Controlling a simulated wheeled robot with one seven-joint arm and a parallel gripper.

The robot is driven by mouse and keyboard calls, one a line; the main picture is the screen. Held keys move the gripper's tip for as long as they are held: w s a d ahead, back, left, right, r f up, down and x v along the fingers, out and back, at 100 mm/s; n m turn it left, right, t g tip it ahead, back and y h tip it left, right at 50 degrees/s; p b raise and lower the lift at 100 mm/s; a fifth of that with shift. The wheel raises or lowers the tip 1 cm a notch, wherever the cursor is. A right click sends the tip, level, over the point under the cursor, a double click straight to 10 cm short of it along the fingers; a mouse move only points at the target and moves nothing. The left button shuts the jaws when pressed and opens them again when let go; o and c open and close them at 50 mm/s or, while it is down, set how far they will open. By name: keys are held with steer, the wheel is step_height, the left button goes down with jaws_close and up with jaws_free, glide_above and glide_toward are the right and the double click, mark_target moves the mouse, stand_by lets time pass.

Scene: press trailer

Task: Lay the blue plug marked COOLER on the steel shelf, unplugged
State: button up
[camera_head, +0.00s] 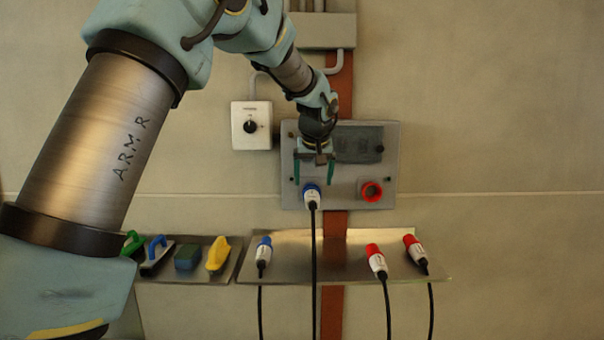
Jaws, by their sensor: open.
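A blue-ended white plug (312,200) sits upright in the left socket of the grey panel (289,150), its black cable hanging down. Its marking is too small to read. A second blue-ended plug (263,256) lies on the steel shelf (335,252), at its left end; its marking is also unreadable. My gripper (314,176) is in front of the panel, just above the plug in the socket. Its two green fingers are apart, with nothing visibly held between them. I cannot tell whether they touch the plug. My wrist hides part of the panel's upper left.
Two red-ended plugs (376,261) (415,253) lie on the right of the shelf. The panel's red socket (371,191) is empty. A white switch box (251,125) is left of the panel. A left shelf (228,272) holds several brushes and blocks. The steel shelf's middle has bare room.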

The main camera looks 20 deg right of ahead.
mark_target(313, 196)
steer(key=shift+b+x, duration=1.15)
steer(key=shift+x, duration=4.05)
steer(key=shift+c, duration=0.2)
jaws_close()
